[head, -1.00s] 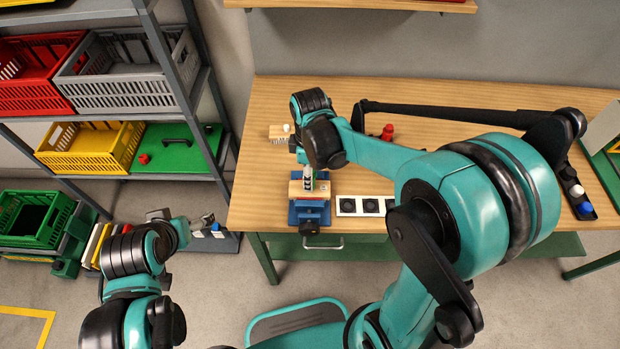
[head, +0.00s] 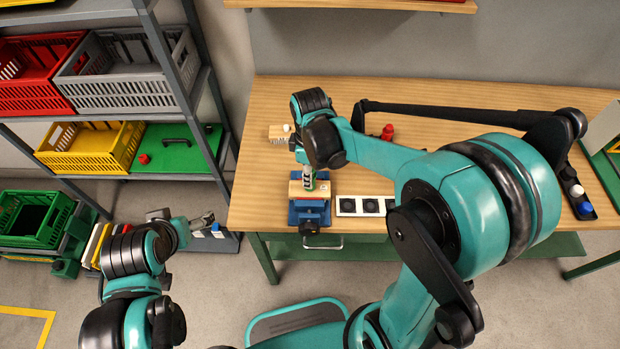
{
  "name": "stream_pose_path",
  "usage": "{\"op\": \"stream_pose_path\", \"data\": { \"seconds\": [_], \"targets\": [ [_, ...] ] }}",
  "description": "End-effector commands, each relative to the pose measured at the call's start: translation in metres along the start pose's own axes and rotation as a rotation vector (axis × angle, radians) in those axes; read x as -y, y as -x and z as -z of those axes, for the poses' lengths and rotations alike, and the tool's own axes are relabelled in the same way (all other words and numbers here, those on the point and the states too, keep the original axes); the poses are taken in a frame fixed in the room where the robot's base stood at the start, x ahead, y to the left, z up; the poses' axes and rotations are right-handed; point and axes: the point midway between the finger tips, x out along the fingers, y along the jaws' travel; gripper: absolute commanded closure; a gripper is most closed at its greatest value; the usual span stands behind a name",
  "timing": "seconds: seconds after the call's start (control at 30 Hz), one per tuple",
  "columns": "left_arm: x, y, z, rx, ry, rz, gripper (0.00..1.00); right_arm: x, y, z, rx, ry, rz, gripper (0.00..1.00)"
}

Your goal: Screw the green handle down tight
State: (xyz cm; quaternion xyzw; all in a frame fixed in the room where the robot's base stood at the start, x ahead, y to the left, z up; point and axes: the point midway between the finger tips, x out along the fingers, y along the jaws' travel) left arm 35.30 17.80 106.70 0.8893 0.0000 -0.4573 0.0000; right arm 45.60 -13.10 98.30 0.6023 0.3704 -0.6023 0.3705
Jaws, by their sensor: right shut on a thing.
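The green handle (head: 311,186) stands upright over a wooden block (head: 295,190) held in a blue vise (head: 311,214) at the bench's front edge. Only a small part of the handle shows. My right gripper (head: 308,179) points down from above and is shut on the handle; my own wrist hides most of the grip. How far the handle is seated cannot be seen. My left gripper (head: 206,221) is low at the left, away from the bench, and its finger opening is too small to tell.
A wooden brush (head: 279,131) lies behind my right wrist. A red object (head: 387,132) stands farther back. A shelf with crates (head: 125,85) is at the left.

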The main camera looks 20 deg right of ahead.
Motion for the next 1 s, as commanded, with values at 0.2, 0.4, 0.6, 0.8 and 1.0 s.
{"op": "stream_pose_path", "data": {
  "seconds": [0.2, 0.4, 0.6, 0.8, 1.0],
  "targets": [
    [0.0, -0.0011, -0.0008, 0.0, 0.0, 0.0, 0.13, 0.0001, -0.0013, 0.0, 0.0, -0.37, 0.0, 0.96],
    [0.0, -0.0018, -0.0013, 0.0, 0.0, 0.0, 0.13, 0.0002, -0.0021, 0.0001, 0.0, -0.711, 0.0, 0.96],
    [0.0, -0.0026, -0.0018, 0.0, 0.0, 0.0, 0.13, 0.0002, -0.003, 0.0001, 0.0, -1.051, 0.0, 0.96],
    [0.0, -0.003, -0.0022, 0.0, 0.0, 0.0, 0.13, 0.0003, -0.0036, 0.0001, 0.0, -1.315, 0.0, 0.96],
    [0.0, -0.0031, -0.0022, 0.0, 0.0, 0.0, 0.13, 0.0003, -0.0037, 0.0, 0.0, -1.363, 0.0, 0.96]
  ]
}}
